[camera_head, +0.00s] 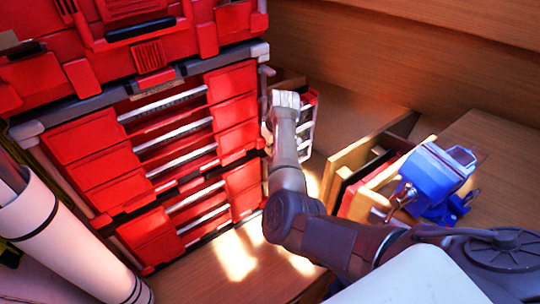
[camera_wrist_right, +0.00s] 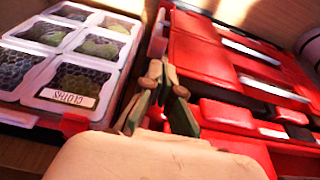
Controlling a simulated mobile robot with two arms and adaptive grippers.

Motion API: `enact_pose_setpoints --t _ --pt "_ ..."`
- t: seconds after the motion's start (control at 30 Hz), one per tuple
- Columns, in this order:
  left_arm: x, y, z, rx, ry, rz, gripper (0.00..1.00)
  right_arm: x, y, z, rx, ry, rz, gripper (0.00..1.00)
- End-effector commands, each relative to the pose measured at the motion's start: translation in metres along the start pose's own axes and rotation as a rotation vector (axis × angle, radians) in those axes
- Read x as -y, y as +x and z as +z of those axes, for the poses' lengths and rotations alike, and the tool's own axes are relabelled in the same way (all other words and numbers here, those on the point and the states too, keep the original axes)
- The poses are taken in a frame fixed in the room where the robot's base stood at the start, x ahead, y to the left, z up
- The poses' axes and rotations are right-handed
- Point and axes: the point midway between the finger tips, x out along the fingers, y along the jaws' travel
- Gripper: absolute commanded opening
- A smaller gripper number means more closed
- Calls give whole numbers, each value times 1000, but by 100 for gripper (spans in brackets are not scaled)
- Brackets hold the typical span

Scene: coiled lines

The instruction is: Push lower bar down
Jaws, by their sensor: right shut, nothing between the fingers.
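A red tool chest (camera_head: 150,130) with several drawer rows fills the left of the head view. Several silver bars run across its drawers, the lower ones (camera_head: 205,215) near the floor. In the right wrist view the red drawer fronts (camera_wrist_right: 225,85) lie to the right of my gripper. My right gripper (camera_wrist_right: 164,80) is shut and empty, its dark fingers close together near the chest's corner. I cannot tell whether it touches the chest. In the head view my right arm reaches up beside the chest's right side, and the fingertips are not clear. My left gripper is not in view.
A white-framed organizer case (camera_wrist_right: 72,55) with compartments and a "CLOTHS" label is left of my right gripper. A blue vise (camera_head: 437,180) and upright wooden boards (camera_head: 355,165) stand right of my arm. Sunlit wooden floor (camera_head: 240,260) lies clear before the chest.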

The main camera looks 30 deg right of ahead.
Motion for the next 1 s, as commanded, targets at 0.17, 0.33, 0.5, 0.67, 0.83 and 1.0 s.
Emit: enact_pose_setpoints --t 0.17,0.33,0.5,0.67,0.83,1.0 --pt "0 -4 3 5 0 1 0 0 27 8 2 1 -2 0" --pt "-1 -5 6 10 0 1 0 0 40 11 1 1 0 0" --pt "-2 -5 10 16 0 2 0 0 43 12 0 1 1 0" --pt "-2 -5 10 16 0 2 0 0 43 12 0 1 1 0" --pt "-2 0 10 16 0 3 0 -1 53 16 3 -1 0 0" --pt "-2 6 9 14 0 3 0 -1 71 20 2 0 0 0"
